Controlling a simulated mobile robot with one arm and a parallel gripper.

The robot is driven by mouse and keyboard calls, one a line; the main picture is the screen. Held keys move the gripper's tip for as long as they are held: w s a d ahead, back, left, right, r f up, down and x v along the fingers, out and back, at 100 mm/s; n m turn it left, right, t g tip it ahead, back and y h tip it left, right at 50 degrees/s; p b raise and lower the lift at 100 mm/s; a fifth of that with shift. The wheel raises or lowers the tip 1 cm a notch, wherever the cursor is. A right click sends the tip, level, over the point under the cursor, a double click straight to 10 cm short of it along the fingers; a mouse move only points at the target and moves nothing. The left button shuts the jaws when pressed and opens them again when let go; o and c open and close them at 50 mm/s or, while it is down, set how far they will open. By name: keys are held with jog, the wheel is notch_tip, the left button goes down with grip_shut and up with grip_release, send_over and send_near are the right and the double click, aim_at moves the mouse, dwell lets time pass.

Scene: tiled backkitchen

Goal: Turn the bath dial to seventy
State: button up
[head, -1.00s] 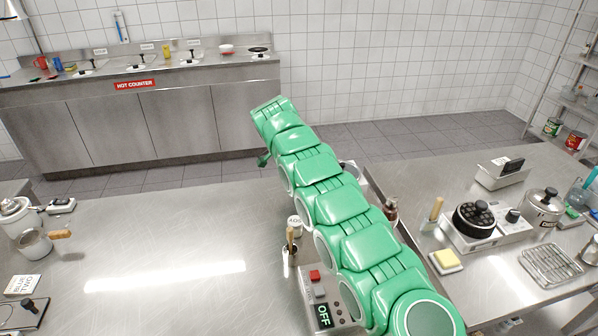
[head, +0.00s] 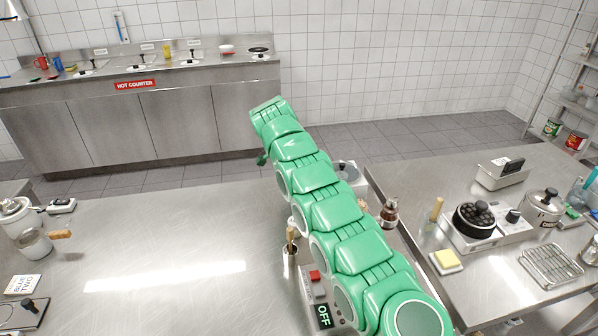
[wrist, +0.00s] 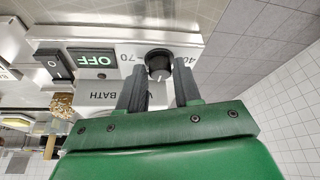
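The bath dial (wrist: 158,62) is a round black knob with a pale pointer mark, on a white panel (wrist: 190,48) in the wrist view. The panel appears upside down, with "BATH", "70" and part of a "40" printed on it. The "70" is just left of the dial and the "40" is to its right. A green display (wrist: 93,60) reads OFF. My gripper (wrist: 161,77) is open, with one dark finger on each side of the dial's near edge. I cannot tell whether they touch it. In the head view, my arm hides the dial.
A black rocker switch (wrist: 54,65) is left of the display. The counter's left middle (head: 170,235) is clear.

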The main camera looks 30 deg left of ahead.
jog(key=shift+o, duration=1.4)
jog(key=shift+r, duration=0.1)
jog(key=v, duration=0.7)
jog(key=shift+s+r, duration=0.1)
